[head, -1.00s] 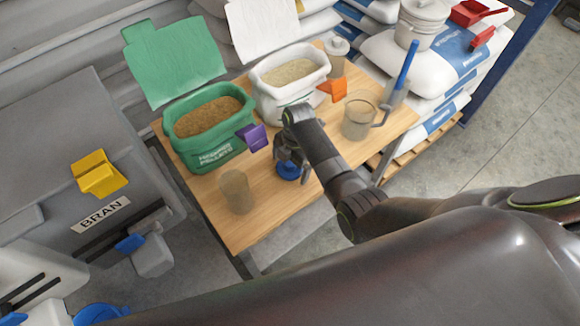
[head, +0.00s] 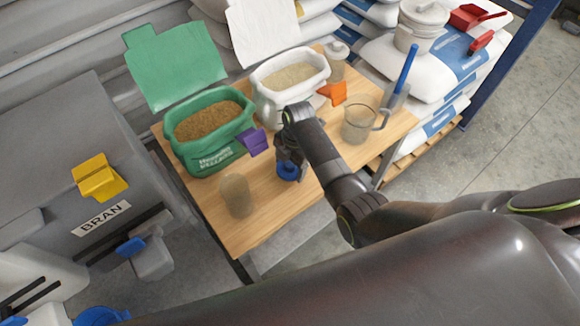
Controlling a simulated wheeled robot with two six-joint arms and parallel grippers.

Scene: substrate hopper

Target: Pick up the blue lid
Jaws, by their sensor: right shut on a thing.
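The blue lid (head: 287,172) is a small round blue piece at the table's front edge, partly covered from above by my right gripper. My right gripper (head: 288,163) points down at it and is shut on it. Whether the lid is clear of the tabletop cannot be told. My left gripper is not in view.
The wooden table (head: 262,222) also holds a green pellet tub (head: 211,160), a white tub (head: 272,104), a beaker (head: 236,196) and a jug (head: 357,125). Purple (head: 254,142) and orange (head: 334,92) scoops are near the tubs. The grey BRAN bin (head: 60,150) is left.

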